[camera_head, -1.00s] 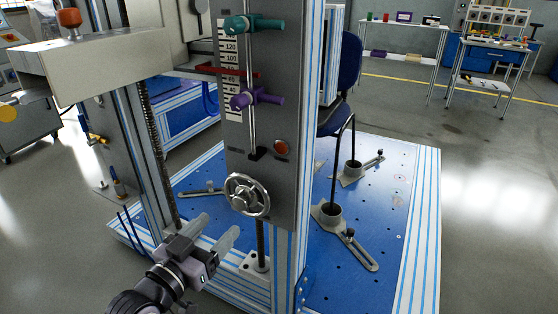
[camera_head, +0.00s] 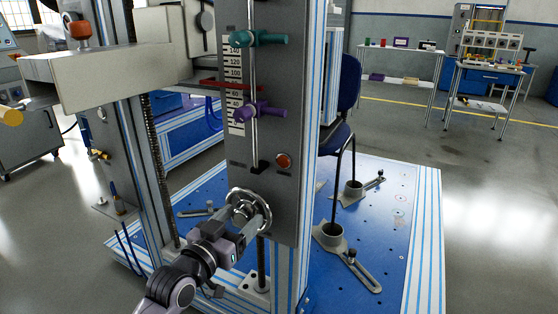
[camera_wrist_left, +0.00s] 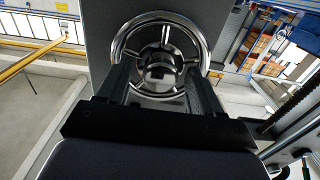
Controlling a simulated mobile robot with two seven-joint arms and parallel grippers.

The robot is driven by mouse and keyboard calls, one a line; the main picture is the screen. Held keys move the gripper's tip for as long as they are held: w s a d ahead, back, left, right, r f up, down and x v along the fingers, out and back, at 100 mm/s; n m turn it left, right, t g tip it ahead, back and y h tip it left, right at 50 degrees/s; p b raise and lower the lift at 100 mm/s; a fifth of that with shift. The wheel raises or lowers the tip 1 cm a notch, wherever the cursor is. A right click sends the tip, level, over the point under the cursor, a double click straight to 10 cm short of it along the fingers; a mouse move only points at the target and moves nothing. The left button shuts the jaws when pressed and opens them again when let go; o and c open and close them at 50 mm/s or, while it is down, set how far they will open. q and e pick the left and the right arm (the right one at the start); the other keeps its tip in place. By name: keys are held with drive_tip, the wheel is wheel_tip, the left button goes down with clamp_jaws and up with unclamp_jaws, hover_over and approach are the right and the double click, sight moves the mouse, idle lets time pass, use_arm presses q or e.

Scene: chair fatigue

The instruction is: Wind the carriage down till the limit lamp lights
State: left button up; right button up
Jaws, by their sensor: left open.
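The silver handwheel (camera_head: 262,204) is on the lower front of the grey panel (camera_head: 270,125). My left gripper (camera_head: 245,212) is open at the wheel, its fingers pointing at the hub. In the left wrist view the handwheel (camera_wrist_left: 160,50) fills the top middle, with one finger on each side of the hub; I cannot tell if they touch it. The red-orange round lamp (camera_head: 284,160) above the wheel looks dull. A red pointer (camera_head: 225,85) crosses the white scale (camera_head: 235,100), between a teal clamp (camera_head: 257,39) and a purple clamp (camera_head: 260,112). The pale carriage arm (camera_head: 110,75) reaches left. My right gripper is out of view.
A blue chair (camera_head: 343,135) stands on the blue perforated base (camera_head: 370,220) behind the column, its legs in grey cups (camera_head: 328,234). A vertical lead screw (camera_head: 157,160) is left of the panel. Floor is clear at right.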

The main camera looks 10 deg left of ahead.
use_arm(q)
drive_tip(key=shift+w+r, duration=0.45)
drive_tip(key=shift+r, duration=0.05)
drive_tip(key=shift+s+a+p, duration=0.1)
drive_tip(key=shift+s+p, duration=0.05)
drive_tip(key=shift+p, duration=0.2)
drive_tip(key=shift+s+f+p, duration=0.25)
drive_tip(key=shift+s+p, duration=0.25)
drive_tip(key=shift+p, duration=0.2)
drive_tip(key=shift+p+v, duration=0.5)
drive_tip(key=shift+v, duration=0.45)
drive_tip(key=shift+s+a+f, duration=0.2)
drive_tip(key=shift+s+f, duration=0.05)
drive_tip(key=shift+s, duration=0.35)
drive_tip(key=shift+r+m+p, duration=0.2)
drive_tip(key=shift+m+p, duration=0.6)
drive_tip(key=shift+m, duration=0.7)
drive_tip(key=shift+f+m, duration=0.2)
drive_tip(key=shift+m, duration=0.1)
